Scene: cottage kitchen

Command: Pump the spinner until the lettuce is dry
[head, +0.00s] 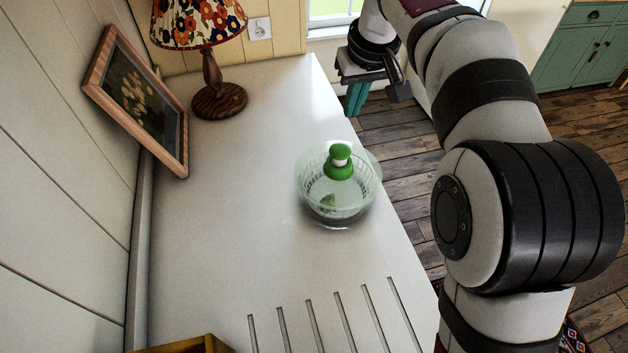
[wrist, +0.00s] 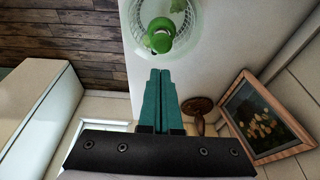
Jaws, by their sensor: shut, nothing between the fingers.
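The salad spinner (head: 340,200) stands upright on the white counter, a clear bowl with a basket inside. Its green pump knob (head: 340,158) sticks up from the middle of the lid. Some green lettuce (head: 328,203) shows through the clear wall. My gripper (head: 355,100) is off the counter's far right edge, beyond the spinner and apart from it. In the wrist view its teal fingers (wrist: 160,75) are together and empty, with the green knob and part of the spinner (wrist: 190,30) past their tips.
A lamp with a flowered shade (head: 200,22) and a framed picture (head: 140,95) stand at the back left of the counter (head: 230,200). Grooves run along its near part. A yellowish wooden thing (head: 190,346) is at the bottom edge. Counter left of the spinner is clear.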

